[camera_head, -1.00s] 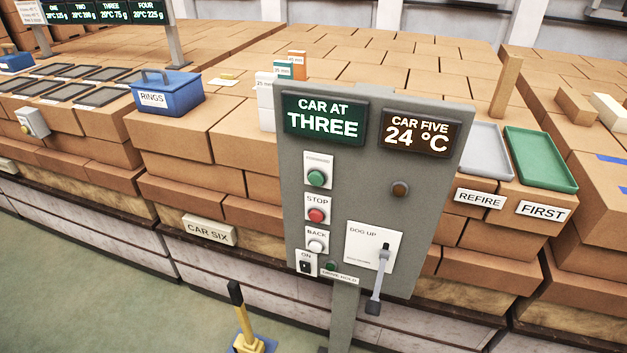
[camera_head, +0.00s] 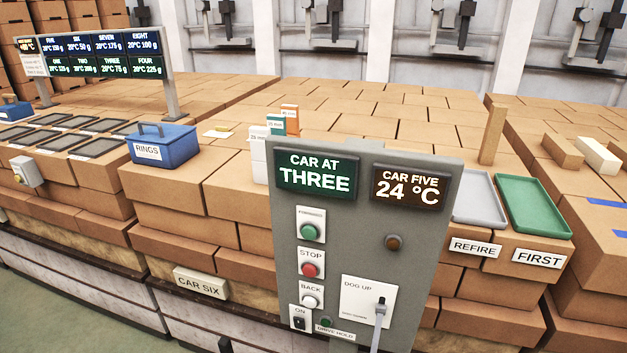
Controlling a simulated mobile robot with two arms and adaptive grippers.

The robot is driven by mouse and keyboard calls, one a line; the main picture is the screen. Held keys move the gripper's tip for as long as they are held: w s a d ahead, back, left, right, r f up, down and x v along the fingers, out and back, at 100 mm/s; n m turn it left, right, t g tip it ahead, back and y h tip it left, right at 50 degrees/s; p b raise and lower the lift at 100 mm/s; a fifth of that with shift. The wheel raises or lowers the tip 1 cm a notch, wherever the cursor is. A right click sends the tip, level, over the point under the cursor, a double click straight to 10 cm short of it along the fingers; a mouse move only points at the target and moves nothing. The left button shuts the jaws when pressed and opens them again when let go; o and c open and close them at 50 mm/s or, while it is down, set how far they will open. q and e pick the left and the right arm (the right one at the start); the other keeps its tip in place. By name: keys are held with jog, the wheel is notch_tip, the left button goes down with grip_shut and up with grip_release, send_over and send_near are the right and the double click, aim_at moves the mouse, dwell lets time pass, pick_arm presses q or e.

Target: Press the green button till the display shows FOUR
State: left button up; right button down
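A grey control panel (camera_head: 357,235) stands upright in the middle of the head view. The green button (camera_head: 309,232) sits below that display under a small label that looks like FORWARD. A red STOP button (camera_head: 310,270) and a white BACK button (camera_head: 310,301) are below it. A small green DRIVE HOLD light or button (camera_head: 326,322) is at the panel's bottom. Neither gripper is in view, and nothing touches the panel.
The right display (camera_head: 408,188) reads CAR FIVE 24 °C. A lever (camera_head: 379,312) is on the DOG UP plate. Brick stacks lie behind, with a blue RINGS box (camera_head: 163,147), a grey tray (camera_head: 479,198) and a green tray (camera_head: 535,205). A sign board (camera_head: 105,57) stands at the back left.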

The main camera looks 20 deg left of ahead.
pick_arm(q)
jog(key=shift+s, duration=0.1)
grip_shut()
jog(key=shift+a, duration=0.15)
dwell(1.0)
